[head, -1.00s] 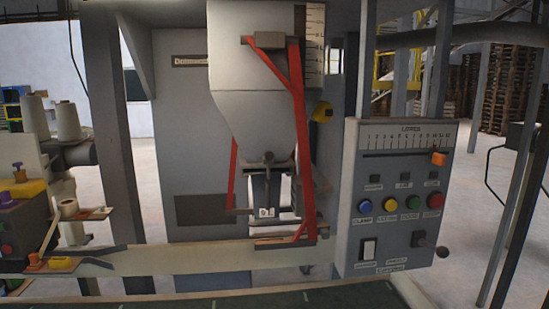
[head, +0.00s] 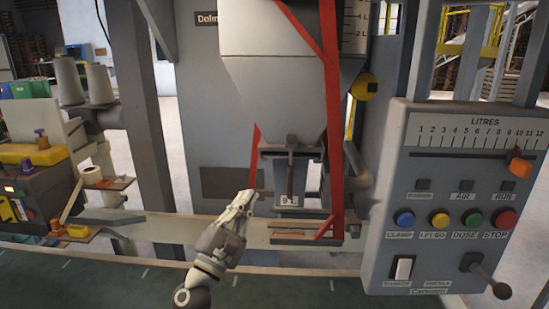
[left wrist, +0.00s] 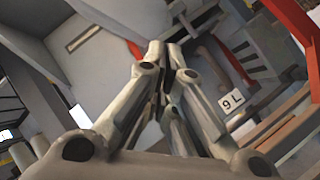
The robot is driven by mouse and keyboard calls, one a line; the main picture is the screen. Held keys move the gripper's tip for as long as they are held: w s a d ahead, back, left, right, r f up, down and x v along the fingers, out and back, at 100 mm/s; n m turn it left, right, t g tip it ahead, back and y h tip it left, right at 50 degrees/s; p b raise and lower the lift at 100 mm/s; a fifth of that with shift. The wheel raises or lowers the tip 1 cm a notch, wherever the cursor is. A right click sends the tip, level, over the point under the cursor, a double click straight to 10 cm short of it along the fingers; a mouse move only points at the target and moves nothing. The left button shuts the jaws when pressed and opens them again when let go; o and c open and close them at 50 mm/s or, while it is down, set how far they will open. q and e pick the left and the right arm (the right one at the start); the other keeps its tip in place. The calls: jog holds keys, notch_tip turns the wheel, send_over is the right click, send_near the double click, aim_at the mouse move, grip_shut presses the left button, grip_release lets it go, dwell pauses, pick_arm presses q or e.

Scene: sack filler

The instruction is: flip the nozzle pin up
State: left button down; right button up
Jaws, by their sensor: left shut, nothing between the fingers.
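The filling nozzle hangs under the grey hopper (head: 275,85), between red frame bars. A dark upright bar with a rounded top (head: 291,165) is at the front of the nozzle; I take it for the nozzle pin, but cannot be sure. My left gripper (head: 248,196) is shut and empty, left of the nozzle and apart from the bar in the picture. Its closed fingers (left wrist: 165,48) fill the middle of the left wrist view and hide part of the nozzle area.
A control panel (head: 455,190) with coloured buttons, an orange slider (head: 520,167) and a lever (head: 486,272) stands right. Red bars (head: 331,130) flank the nozzle. Thread cones (head: 102,84) and a sewing unit stand left. A dark green belt (head: 120,285) runs along the front.

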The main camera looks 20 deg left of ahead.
aim_at(276, 155)
pick_arm(q)
jog(key=p+x, duration=0.2)
jog(key=x, duration=0.2)
jog(key=d+p+x, duration=0.1)
jog(key=p+x, duration=0.1)
jog(key=x, duration=0.2)
jog(key=s+d+r+p+x, duration=0.1)
jog(key=p+x, duration=0.1)
jog(key=x, duration=0.3)
jog(key=shift+d, duration=0.15)
pick_arm(e)
notch_tip(276, 155, up, 6)
jog(key=w, duration=0.1)
jog(key=shift+w+r, duration=0.25)
pick_arm(q)
jog(key=shift+w+r, duration=0.1)
notch_tip(276, 155, up, 4)
jog(key=p, duration=0.3)
pick_arm(e)
jog(key=r, duration=0.3)
jog(key=shift+a, duration=0.2)
jog(key=shift+w, duration=0.1)
pick_arm(q)
jog(key=shift+f, duration=0.25)
pick_arm(e)
jog(key=shift+f, duration=0.15)
